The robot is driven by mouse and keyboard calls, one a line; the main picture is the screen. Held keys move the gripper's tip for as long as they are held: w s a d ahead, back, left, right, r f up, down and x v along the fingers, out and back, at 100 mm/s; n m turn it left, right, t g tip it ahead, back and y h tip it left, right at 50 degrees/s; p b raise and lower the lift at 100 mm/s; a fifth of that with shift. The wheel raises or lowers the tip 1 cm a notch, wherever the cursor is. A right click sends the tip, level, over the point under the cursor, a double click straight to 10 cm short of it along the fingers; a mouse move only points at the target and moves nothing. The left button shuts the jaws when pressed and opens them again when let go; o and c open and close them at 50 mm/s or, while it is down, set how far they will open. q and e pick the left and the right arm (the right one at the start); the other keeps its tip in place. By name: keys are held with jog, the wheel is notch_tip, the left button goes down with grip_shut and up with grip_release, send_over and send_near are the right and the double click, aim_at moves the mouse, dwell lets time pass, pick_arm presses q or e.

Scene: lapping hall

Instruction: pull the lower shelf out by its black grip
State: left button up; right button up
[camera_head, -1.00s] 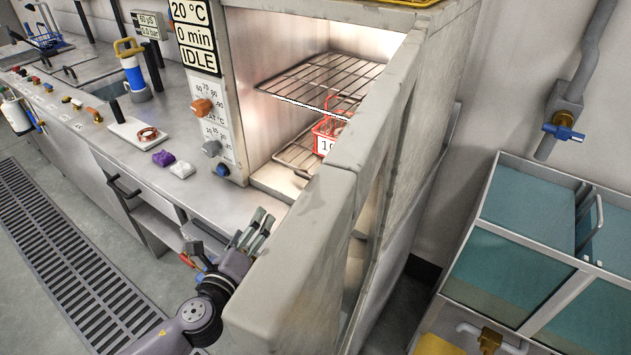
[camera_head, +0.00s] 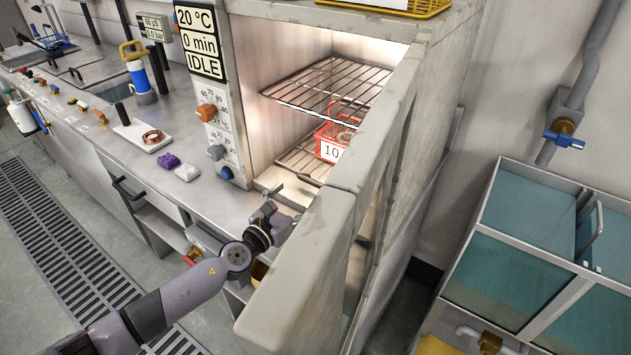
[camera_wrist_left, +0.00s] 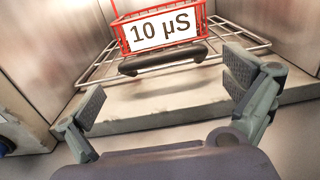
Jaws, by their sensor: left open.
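The lower shelf (camera_head: 293,155) is a wire rack low inside the open cabinet. In the left wrist view the shelf (camera_wrist_left: 90,68) has a black grip (camera_wrist_left: 163,61) along its front edge, under a red basket. My left gripper (camera_head: 284,197) is at the cabinet opening in the head view, partly hidden by the open door. In the left wrist view my left gripper (camera_wrist_left: 165,90) is open and empty, its fingers spread to either side of the grip's line. The grip is in front of the fingertips and appears apart from them. My right gripper is not in view.
The red basket (camera_head: 326,137), labelled 10 µS, stands on the lower shelf. An upper wire shelf (camera_head: 330,85) is above it. The thick open door (camera_head: 305,260) stands close on the right of my left arm. The counter (camera_head: 205,205) lies to the left.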

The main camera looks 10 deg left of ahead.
aim_at(314, 185)
pick_arm(q)
jog(key=b+x, duration=0.1)
jog(key=x, duration=0.5)
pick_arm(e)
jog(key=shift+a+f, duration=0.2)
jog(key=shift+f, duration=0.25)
